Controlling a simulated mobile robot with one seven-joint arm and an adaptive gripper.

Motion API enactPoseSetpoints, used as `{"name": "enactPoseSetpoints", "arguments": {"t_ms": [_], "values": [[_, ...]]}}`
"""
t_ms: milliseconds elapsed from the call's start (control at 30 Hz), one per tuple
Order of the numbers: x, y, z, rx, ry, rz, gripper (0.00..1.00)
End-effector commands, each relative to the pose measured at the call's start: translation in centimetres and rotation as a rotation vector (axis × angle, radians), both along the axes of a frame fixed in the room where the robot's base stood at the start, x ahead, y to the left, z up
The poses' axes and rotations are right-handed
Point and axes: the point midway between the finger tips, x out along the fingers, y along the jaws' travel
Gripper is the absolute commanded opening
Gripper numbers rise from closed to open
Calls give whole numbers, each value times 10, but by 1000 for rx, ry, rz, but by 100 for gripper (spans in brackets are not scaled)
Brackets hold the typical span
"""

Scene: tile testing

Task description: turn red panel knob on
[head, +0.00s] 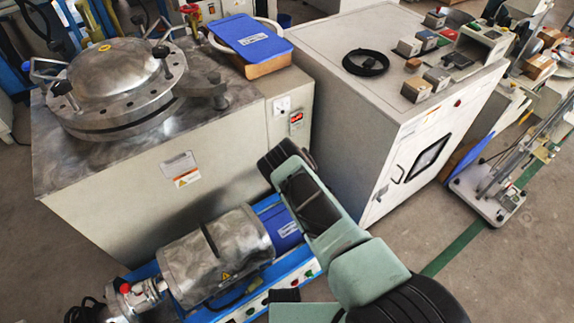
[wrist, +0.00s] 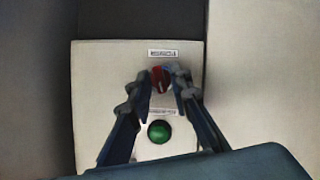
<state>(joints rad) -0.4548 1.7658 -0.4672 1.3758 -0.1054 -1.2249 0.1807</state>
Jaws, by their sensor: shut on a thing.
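The red panel knob (wrist: 160,79) shows in the wrist view on a pale panel plate (wrist: 88,100), just below a small printed label. My gripper (wrist: 162,76) has its two dark fingers on either side of the knob and is shut on it. The fingertips partly cover the knob's sides, and its exact turn angle is hard to read. In the head view my arm reaches toward the machines, but the knob and my fingers cannot be made out there.
A round green button (wrist: 159,131) sits below the knob, between my fingers. In the head view, a steel-lidded machine (head: 115,75) stands left and a grey cabinet (head: 350,100) right. A blue-framed machine with a metal drum (head: 205,255) is in front.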

Motion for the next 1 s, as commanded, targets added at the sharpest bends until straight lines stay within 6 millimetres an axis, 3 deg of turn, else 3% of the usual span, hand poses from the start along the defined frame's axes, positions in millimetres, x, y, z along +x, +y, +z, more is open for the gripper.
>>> {"name": "enactPoseSetpoints", "arguments": {"t_ms": [600,1000], "values": [[4,-5,-3,470,310,-2,0],[4,-4,-2,648,433,-1,0]]}}
